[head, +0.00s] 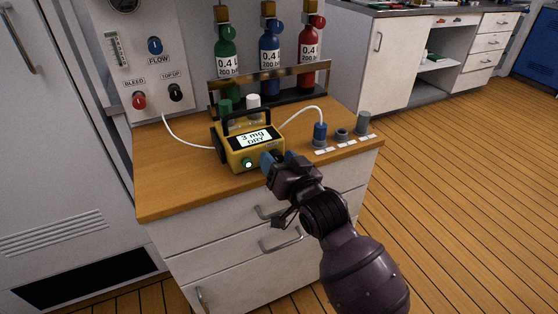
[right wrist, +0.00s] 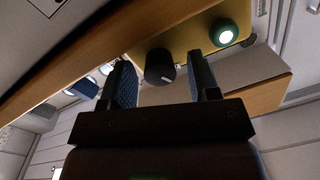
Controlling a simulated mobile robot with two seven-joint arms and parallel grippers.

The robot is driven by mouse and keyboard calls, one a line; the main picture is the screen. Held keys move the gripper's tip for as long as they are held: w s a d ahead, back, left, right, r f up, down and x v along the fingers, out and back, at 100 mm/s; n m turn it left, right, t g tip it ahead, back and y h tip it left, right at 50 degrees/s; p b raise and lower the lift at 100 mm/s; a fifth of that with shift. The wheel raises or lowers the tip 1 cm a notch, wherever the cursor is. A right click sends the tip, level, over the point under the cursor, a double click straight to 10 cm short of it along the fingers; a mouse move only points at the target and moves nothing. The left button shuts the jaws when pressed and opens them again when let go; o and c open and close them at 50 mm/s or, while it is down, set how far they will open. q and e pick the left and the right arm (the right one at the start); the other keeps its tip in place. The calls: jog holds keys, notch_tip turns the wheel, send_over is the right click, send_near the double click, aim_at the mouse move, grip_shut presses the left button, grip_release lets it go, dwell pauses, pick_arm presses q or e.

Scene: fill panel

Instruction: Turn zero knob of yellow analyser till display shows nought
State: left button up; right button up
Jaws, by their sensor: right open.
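The yellow analyser (head: 238,160) stands on the wooden top of the cabinet. Its display (head: 254,138) reads "3 mg DRY". My right gripper (head: 279,161) is at the analyser's front right corner and hides part of its front in the head view. In the right wrist view, a black knob (right wrist: 159,67) with a pale mark sits on the analyser's yellow face (right wrist: 188,35). It shows between the two open fingers of the right gripper (right wrist: 163,82), with gaps on both sides. My left gripper is out of view.
A green-lit button (right wrist: 225,34) sits beside the knob. Behind the analyser, green, blue and red bottles (head: 270,50) stand in a rack. A white hose leads to a blue fitting (head: 320,134) on the right. A wall panel (head: 150,75) with knobs is at left.

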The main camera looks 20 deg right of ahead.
jog(key=shift+c, duration=0.5)
jog(key=c, duration=0.8)
jog(key=shift+r+n+p, duration=0.35)
jog(key=shift+n+p, duration=0.15)
jog(key=shift+p, duration=0.25)
jog(key=shift+r+n+p, duration=0.1)
jog(key=shift+n+p, duration=0.2)
jog(key=shift+p, duration=0.05)
jog(key=shift+n+p, duration=0.7)
jog(key=shift+p, duration=0.1)
jog(key=shift+n+p, duration=0.3)
jog(key=shift+p, duration=0.05)
jog(key=shift+f+n+p, duration=0.2)
jog(key=shift+n+p, duration=0.65)
jog(key=shift+n, duration=0.15)
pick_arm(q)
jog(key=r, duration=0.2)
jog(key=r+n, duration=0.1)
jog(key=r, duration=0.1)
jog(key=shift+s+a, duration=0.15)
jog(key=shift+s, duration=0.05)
pick_arm(e)
jog(key=shift+f+n, duration=0.2)
jog(key=shift+n, duration=0.1)
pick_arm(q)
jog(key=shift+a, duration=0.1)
pick_arm(e)
jog(key=shift+f, duration=0.1)
